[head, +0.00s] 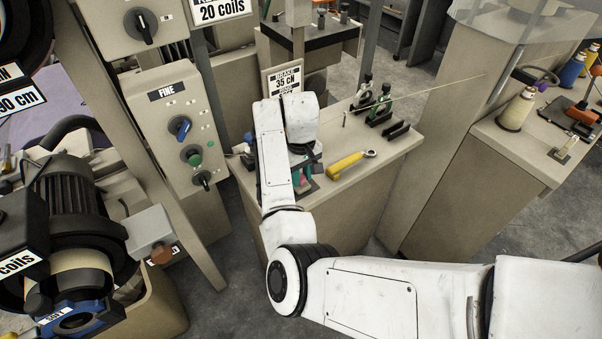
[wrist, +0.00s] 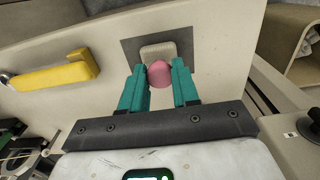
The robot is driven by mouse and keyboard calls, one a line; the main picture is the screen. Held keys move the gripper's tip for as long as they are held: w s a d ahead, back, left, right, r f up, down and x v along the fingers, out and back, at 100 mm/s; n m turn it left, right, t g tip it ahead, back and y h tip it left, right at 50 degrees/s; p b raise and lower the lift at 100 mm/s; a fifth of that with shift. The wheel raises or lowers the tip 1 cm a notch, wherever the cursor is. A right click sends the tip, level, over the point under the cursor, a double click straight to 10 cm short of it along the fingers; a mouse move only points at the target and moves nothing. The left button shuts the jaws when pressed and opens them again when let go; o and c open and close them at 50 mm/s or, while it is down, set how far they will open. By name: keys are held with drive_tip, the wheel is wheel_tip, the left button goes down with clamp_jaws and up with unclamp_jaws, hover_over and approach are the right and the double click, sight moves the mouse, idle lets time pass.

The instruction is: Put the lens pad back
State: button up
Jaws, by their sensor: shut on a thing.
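My gripper (wrist: 159,72) has two teal fingers, shut on a pink, round-ended piece, likely the lens pad (wrist: 159,75). It sticks out a little past the fingertips. Just beyond it in the wrist view is a dark grey square (wrist: 130,48) on the beige bench top, with a pale rounded block (wrist: 157,50) in its middle. The pink piece overlaps the block's near edge in the picture; I cannot tell whether they touch. In the head view my gripper (head: 300,172) is low over the bench top, mostly hidden by my arm.
A yellow-handled tool (head: 350,163) lies on the bench (head: 385,160) right of my gripper; it also shows in the wrist view (wrist: 55,76). A panel with knobs (head: 180,125) rises at left.

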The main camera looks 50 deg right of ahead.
sight(301, 176)
drive_tip(key=o, duration=0.9)
drive_tip(key=shift+f, duration=0.1)
drive_tip(key=shift+o, duration=0.2)
wheel_tip(301, 176, up, 12)
drive_tip(key=p, duration=0.1)
drive_tip(key=s+d+f+h, duration=0.2)
drive_tip(key=s+f+h, duration=0.2)
drive_tip(key=s+f, duration=0.5)
drive_tip(key=s+a+f+n+y, duration=0.1)
drive_tip(key=s+a+f+y, duration=0.1)
drive_tip(key=s+a, duration=0.6)
drive_tip(key=s+a+f+n+t+y, duration=0.1)
drive_tip(key=s+a+f, duration=0.3)
drive_tip(key=s+a, duration=0.5)
drive_tip(key=shift+s+f+y, duration=0.2)
drive_tip(key=shift+f+y, duration=0.2)
